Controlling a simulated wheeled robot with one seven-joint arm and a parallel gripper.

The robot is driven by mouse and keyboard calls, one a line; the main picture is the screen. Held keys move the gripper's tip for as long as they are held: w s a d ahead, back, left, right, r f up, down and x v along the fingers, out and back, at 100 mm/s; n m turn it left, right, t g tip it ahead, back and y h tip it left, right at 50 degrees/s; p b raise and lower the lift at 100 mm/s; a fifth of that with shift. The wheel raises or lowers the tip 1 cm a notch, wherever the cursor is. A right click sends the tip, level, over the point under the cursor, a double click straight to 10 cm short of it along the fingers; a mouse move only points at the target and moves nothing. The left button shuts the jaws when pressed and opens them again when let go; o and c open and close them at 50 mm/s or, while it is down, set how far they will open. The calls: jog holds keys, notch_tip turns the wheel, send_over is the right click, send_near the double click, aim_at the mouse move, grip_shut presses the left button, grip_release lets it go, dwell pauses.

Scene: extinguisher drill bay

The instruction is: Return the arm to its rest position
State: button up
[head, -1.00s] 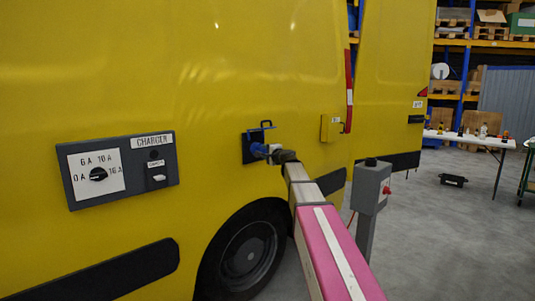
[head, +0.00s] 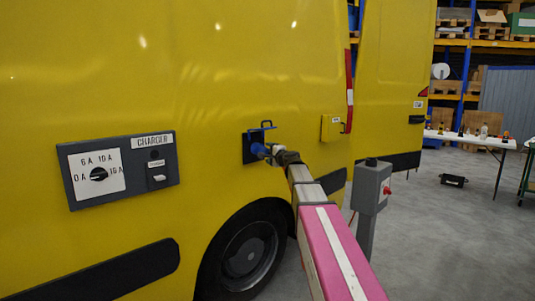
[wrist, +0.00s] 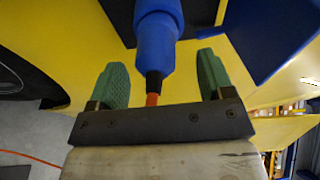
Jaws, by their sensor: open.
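My arm reaches from the bottom right toward the yellow van side in the head view. My gripper (wrist: 158,85) is open in the wrist view, with its green fingers spread apart on either side of a blue plug (wrist: 158,35). There is a gap between the plug and each finger. The plug also shows in the head view (head: 259,150), at the dark socket plate with a raised blue lid (head: 262,129) on the van. An orange cable (wrist: 152,99) leaves the plug's rear end, close to the gripper's body.
The charger panel (head: 120,170) with its dial is on the van at left. A small yellow box (head: 331,128) is right of the socket. A grey post box with a red button (head: 371,187) stands close beside my arm.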

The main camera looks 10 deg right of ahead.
jog(key=v, duration=0.8)
jog(key=s+a+f+n+g, duration=0.2)
jog(key=s+f+g, duration=0.15)
jog(key=f, duration=0.55)
jog(key=s+a+f+n+g+h, duration=0.1)
jog(key=s+f+n+g, duration=0.2)
jog(key=f, duration=0.5)
jog(key=s+a+f+n+g, duration=0.2)
jog(key=s+f, duration=0.3)
jog(key=f, duration=0.4)
jog(key=s+d+f+n+g+h, duration=0.2)
jog(key=s+f+n+g+h, duration=0.1)
jog(key=s+f, duration=0.6)
jog(key=s+d+f+n+g+h, duration=0.2)
jog(key=s+f+g, duration=0.3)
jog(key=s+f, duration=0.4)
jog(key=shift+s+f+n+h, duration=0.35)
jog(key=shift+s+n+h, duration=0.3)
jog(key=shift+s, duration=0.55)
